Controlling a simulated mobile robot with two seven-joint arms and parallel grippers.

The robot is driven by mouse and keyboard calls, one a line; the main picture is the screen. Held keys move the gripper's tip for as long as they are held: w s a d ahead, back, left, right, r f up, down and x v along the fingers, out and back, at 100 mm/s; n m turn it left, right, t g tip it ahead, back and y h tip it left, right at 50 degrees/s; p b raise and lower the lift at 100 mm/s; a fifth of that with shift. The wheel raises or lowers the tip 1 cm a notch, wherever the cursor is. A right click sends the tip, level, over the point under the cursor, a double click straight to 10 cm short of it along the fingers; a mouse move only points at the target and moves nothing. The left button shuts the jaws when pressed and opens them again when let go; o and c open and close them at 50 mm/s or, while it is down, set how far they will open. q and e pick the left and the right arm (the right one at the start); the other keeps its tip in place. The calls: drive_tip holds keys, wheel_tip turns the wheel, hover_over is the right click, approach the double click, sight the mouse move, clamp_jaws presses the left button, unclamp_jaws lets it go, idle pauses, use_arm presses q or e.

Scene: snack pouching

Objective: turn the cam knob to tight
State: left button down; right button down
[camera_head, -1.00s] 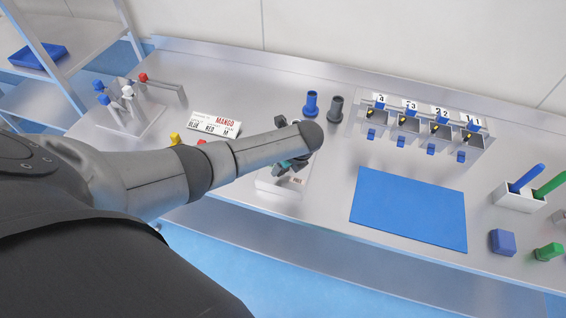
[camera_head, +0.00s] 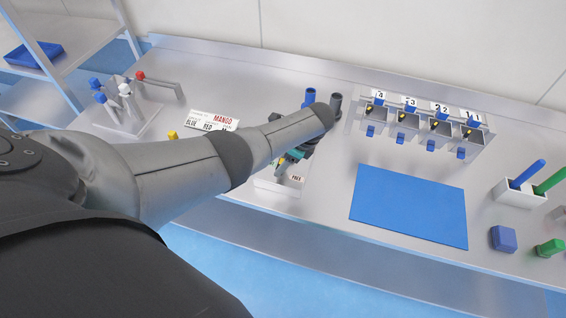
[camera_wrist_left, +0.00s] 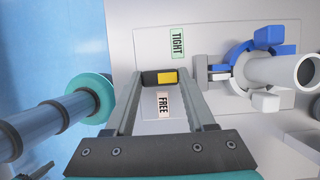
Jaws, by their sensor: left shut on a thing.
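The cam knob (camera_wrist_left: 151,78) is a dark bar with a yellow mark (camera_wrist_left: 167,78). It sits between a green TIGHT label (camera_wrist_left: 178,42) and a pale FREE label (camera_wrist_left: 163,105); the yellow end points right in the left wrist view, between the two. My left gripper (camera_wrist_left: 158,80) is shut on the knob, one finger on each side. In the head view my left gripper (camera_head: 292,160) is over the pale fixture (camera_head: 268,184), partly hidden by my forearm. The FREE label (camera_head: 297,178) shows there. My right gripper is not in view.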

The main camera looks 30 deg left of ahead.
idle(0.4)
use_arm(q)
drive_tip(key=shift+c, duration=1.2)
unclamp_jaws()
drive_tip(key=shift+r, duration=0.1)
drive_tip(key=shift+d+r, duration=0.15)
drive_tip(key=shift+r, duration=0.15)
drive_tip(key=p+v, duration=0.2)
drive_tip(key=v, duration=1.2)
drive_tip(key=shift+r, duration=0.2)
drive_tip(key=shift+d+f, duration=0.1)
